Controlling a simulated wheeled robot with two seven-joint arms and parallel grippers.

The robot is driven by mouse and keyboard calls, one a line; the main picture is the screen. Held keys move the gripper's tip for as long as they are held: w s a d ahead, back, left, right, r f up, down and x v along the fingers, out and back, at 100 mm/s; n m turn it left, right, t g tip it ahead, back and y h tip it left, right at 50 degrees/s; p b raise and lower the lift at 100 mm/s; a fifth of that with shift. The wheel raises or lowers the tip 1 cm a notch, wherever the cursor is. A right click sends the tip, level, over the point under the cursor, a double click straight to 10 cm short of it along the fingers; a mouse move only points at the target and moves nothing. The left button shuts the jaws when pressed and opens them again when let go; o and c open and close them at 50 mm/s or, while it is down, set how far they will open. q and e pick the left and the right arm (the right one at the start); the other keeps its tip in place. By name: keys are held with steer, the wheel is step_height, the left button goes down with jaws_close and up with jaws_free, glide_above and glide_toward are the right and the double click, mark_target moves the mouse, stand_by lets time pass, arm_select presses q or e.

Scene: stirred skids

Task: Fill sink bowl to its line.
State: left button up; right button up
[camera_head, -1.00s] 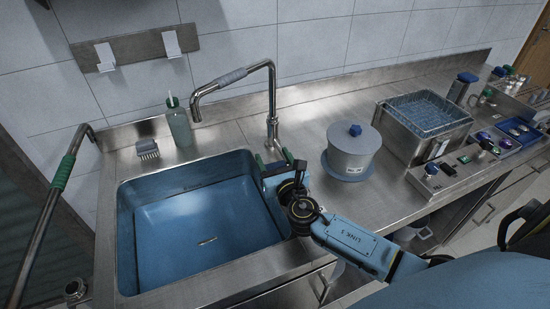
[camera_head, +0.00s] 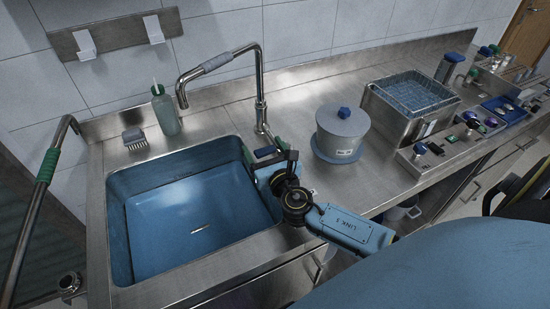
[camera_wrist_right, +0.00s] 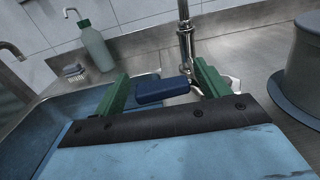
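No stream shows from the spout. My right gripper (camera_head: 268,150) is by the tap's base. In the right wrist view its green fingers (camera_wrist_right: 162,88) stand apart, with the tap's blue lever (camera_wrist_right: 163,91) between them and a gap at the left finger. My left gripper is not in view.
A grey lidded pot (camera_head: 341,132) stands right of the tap, and a steel bath with a wire basket (camera_head: 411,98) beyond it. A soap bottle (camera_head: 165,110) and a brush (camera_head: 133,138) are behind the bowl. A rail with a green grip (camera_head: 48,165) is at left.

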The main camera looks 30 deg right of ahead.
steer(key=s, duration=0.3)
steer(key=s+a, duration=0.1)
steer(key=s, duration=0.3)
steer(key=s+a, duration=0.1)
steer(key=s, duration=0.3)
steer(key=shift+s+a+b, duration=0.1)
steer(key=shift+s+b, duration=0.1)
steer(key=shift+b, duration=0.1)
stand_by(2.1)
